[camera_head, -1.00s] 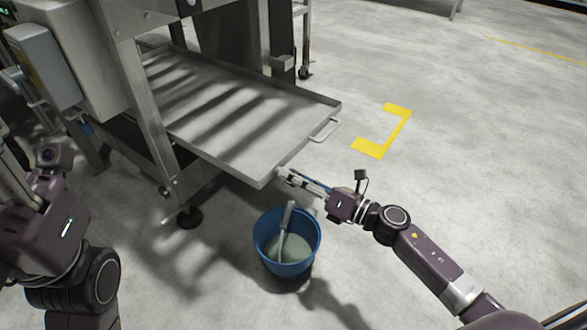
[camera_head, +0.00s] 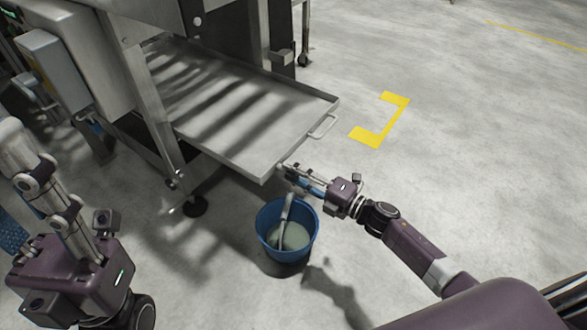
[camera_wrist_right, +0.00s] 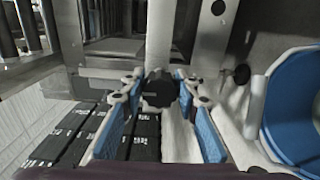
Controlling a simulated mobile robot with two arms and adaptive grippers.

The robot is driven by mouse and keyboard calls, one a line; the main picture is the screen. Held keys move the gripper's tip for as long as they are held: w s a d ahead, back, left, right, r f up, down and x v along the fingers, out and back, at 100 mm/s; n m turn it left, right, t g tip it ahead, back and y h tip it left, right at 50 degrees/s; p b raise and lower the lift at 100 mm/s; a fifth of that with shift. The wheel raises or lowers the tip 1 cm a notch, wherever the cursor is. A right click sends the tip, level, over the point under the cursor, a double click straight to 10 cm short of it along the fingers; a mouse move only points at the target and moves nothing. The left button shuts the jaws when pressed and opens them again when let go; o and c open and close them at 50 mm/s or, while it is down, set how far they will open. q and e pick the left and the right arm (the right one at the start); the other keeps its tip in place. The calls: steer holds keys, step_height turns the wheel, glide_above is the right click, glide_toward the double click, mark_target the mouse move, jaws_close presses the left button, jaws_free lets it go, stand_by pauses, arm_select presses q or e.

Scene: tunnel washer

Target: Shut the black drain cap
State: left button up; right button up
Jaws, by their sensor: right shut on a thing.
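The black drain cap (camera_wrist_right: 158,90) is a round knob-like piece on the end of a pale pipe in the right wrist view. My right gripper (camera_wrist_right: 160,88) is shut on it, one finger with a blue pad on each side. In the head view my right gripper (camera_head: 289,170) is at the tray's near corner, just above the bucket; the cap cannot be made out there. My left gripper (camera_head: 28,165) is at the left edge of the head view, partly cut off, away from the cap; its jaw opening is unclear.
A blue bucket (camera_head: 266,222) with cloudy liquid and a grey pipe reaching down into it stands on the floor below my right gripper. A metal tray (camera_head: 262,150) with a handle juts from the machine. A machine leg (camera_head: 194,207) stands left of the bucket. Floor to the right is clear.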

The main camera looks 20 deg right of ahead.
steer(key=shift+m, duration=0.3)
stand_by(0.4)
steer(key=o, duration=1.2)
steer(key=shift+d, duration=0.1)
steer(key=v, duration=1.1)
steer(key=shift+s+d, duration=0.25)
steer(key=shift+s, duration=0.1)
